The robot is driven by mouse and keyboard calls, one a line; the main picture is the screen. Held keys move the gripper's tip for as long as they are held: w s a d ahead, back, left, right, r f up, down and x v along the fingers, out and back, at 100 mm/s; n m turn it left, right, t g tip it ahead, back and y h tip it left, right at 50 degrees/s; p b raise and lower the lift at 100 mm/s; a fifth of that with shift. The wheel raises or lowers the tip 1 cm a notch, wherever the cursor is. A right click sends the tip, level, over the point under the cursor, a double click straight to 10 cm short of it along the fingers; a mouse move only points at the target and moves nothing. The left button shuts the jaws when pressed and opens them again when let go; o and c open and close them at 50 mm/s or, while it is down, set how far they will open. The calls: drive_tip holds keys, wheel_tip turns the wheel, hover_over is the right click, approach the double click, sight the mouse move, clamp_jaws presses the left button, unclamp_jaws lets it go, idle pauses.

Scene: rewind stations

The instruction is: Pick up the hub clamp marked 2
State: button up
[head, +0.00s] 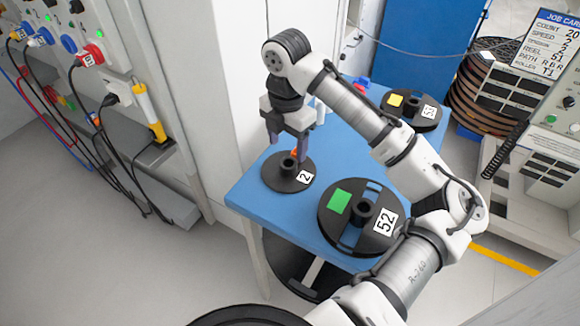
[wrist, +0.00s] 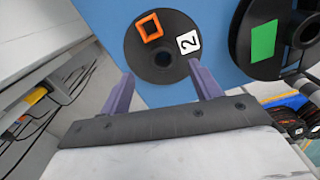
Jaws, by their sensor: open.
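The hub clamp marked 2 (head: 272,176) is a black disc with a raised hub, a white label "2" and an orange mark. It lies flat near the left corner of the blue table. In the wrist view the clamp (wrist: 135,62) shows its orange square outline, its label and its hub hole, just beyond my fingertips. My gripper (head: 288,152) is above the clamp, pointing down, with its purple fingers apart and nothing seen between them. In the wrist view my gripper (wrist: 158,82) is open, with a finger on each side of the hub hole.
A black reel marked 52 (head: 330,226) with a green patch lies right of the clamp on the blue table (head: 248,192). Another reel with a yellow patch (head: 396,100) lies at the table's far end. A panel with cables (head: 75,70) stands at left; a job card (head: 553,45) is at right.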

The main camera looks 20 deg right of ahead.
sight(289, 159)
drive_tip(key=f, duration=0.2)
drive_tip(key=f+p, duration=0.1)
drive_tip(key=f, duration=0.1)
drive_tip(key=shift+s+d+f, duration=0.1)
drive_tip(key=shift+s, duration=0.2)
drive_tip(key=shift+f, duration=0.55)
drive_tip(key=c, duration=1.3)
drive_tip(key=shift+o, duration=0.2)
drive_tip(key=shift+r, duration=0.15)
